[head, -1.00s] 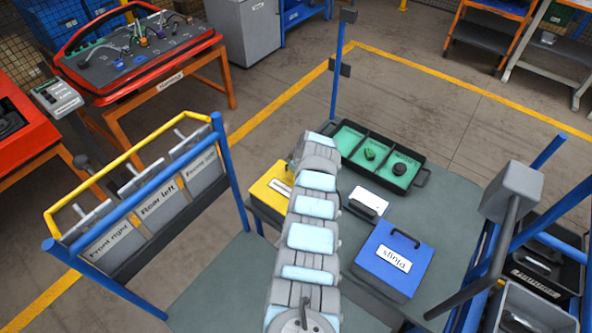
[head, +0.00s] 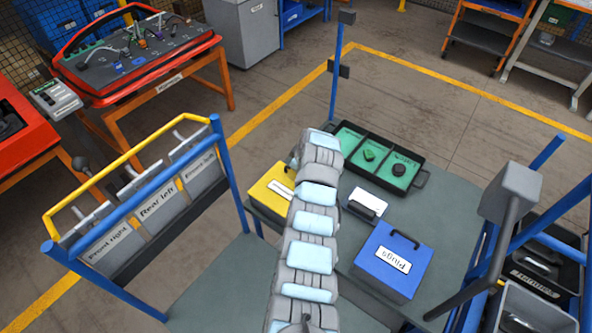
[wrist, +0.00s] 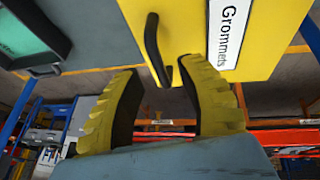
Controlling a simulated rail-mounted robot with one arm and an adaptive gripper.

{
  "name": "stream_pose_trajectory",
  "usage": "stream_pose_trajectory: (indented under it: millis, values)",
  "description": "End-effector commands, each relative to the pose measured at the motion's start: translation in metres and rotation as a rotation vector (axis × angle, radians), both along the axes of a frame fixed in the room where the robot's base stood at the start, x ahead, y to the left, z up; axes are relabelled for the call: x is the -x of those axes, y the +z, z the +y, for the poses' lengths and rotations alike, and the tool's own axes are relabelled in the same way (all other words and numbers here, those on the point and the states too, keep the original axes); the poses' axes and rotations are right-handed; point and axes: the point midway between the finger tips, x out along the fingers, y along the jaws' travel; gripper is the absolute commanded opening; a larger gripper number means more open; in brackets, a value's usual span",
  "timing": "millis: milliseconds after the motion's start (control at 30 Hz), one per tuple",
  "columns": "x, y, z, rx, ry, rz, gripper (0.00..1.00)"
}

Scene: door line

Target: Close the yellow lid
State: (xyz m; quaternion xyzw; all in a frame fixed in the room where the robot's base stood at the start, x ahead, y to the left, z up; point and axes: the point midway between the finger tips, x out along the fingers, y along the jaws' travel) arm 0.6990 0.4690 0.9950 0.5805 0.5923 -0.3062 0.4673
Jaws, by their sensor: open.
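The yellow lid (head: 268,192) lies behind my arm in the head view, its right part hidden. It looks roughly flat, but I cannot tell whether it is fully shut. In the wrist view the yellow lid (wrist: 188,22) fills the top, with a white "Grommets" label (wrist: 229,28) and a black bar handle (wrist: 152,48). My gripper (wrist: 160,72) is open, with its two yellow fingers apart and nothing between them. The fingertips are close to the lid's edge by the handle; contact cannot be told. The head view hides my gripper behind the arm.
A blue "Plugs" box (head: 393,261) and a small white-topped box (head: 368,204) stand right of my arm. A black tray with green compartments (head: 372,155) is at the back. A blue post (head: 335,95) rises behind it. A labelled rack (head: 150,205) stands at left.

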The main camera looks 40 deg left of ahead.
Motion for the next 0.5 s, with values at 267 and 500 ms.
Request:
stream_pose_trajectory:
  millis: [267, 500]
  values:
    - [0.002, 0.022, -0.009, -0.001, 0.001, -0.001, 0.39]
    - [0.005, 0.044, -0.019, -0.002, 0.0, -0.002, 0.39]
